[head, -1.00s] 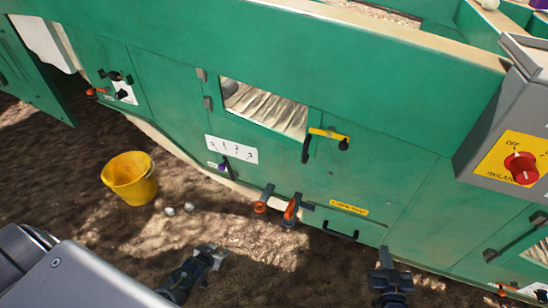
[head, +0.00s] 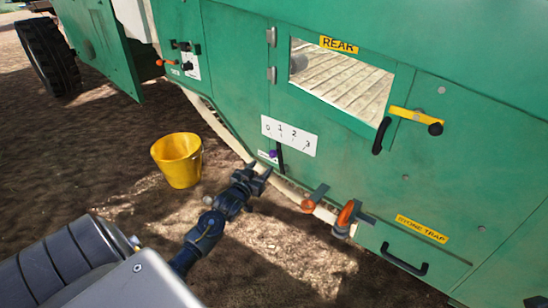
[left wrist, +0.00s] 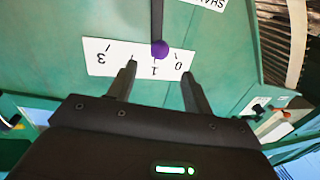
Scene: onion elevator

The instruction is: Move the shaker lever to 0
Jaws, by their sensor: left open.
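The shaker lever has a purple knob (head: 273,154) on a dark stem, in front of a white scale plate (head: 304,139) marked 0 to 3 on the green machine. In the left wrist view the scale is upside down and the purple knob (left wrist: 159,49) stands by the 1. My left gripper (head: 259,176) is open, just below and in front of the lever. In the left wrist view my left gripper (left wrist: 159,72) has its fingers apart, one to each side of the knob's line, with the 0 beside the right finger. I see no contact with the knob. The 2 is largely hidden by the left finger.
Orange handles (head: 345,214) stick out right of the lever, above a stone trap door with a dark handle (head: 404,260). A yellow latch bar (head: 414,116) is by the window. A yellow bucket (head: 178,162) stands on the dirt to the left.

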